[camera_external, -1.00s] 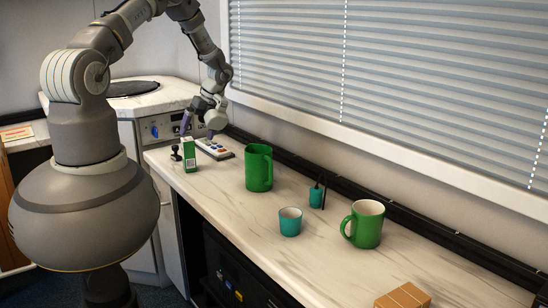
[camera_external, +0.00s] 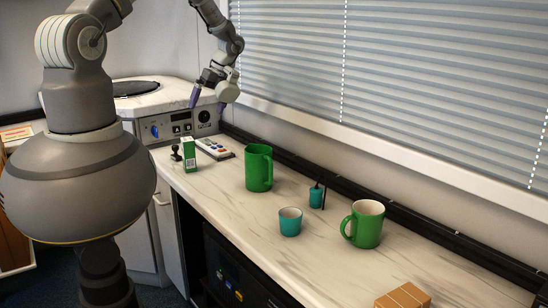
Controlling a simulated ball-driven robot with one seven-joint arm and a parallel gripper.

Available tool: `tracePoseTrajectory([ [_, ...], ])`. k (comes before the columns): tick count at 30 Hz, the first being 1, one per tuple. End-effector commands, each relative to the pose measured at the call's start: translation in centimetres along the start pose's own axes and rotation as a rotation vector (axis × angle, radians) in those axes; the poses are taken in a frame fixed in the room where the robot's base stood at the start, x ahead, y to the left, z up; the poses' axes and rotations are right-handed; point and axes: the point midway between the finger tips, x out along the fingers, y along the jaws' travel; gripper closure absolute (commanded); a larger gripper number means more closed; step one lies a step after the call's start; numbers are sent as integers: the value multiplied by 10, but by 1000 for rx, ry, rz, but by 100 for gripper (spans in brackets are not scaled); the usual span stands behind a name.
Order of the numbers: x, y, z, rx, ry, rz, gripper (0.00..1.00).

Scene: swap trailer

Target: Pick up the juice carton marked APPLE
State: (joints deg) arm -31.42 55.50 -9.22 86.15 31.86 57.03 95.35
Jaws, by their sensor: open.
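A small green and white carton (camera_external: 189,155) stands upright near the far left end of the counter. Its lettering is too small to read, so I cannot tell if it is marked APPLE. My gripper (camera_external: 207,105) is open and empty, with purple fingertips pointing down. It is in the air above the far end of the counter, higher than the carton and apart from it.
A tall green mug (camera_external: 258,168), teal cup (camera_external: 290,221), teal pen holder (camera_external: 316,196), green mug (camera_external: 367,224) and cardboard box (camera_external: 403,297) stand along the marble counter (camera_external: 225,195).

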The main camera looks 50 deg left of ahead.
Motion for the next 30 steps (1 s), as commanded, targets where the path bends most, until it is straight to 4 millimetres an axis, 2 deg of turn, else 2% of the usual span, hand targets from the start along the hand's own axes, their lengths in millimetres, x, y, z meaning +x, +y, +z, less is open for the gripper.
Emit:
tracePoseTrajectory([
  [2, -7, 1, 0, 1, 0, 1, 0],
  [8, -5, 0, -1, 1, 1, 1, 0],
  [11, -5, 0, -1, 0, 1, 1, 17],
  [20, 0, 1, 0, -38, 12, -7, 17],
  [23, 28, 8, 2, -272, 85, -53, 17],
  [27, 74, 24, 7, -826, 250, -129, 17],
  [30, 94, 35, 13, -1150, 344, -155, 17],
])
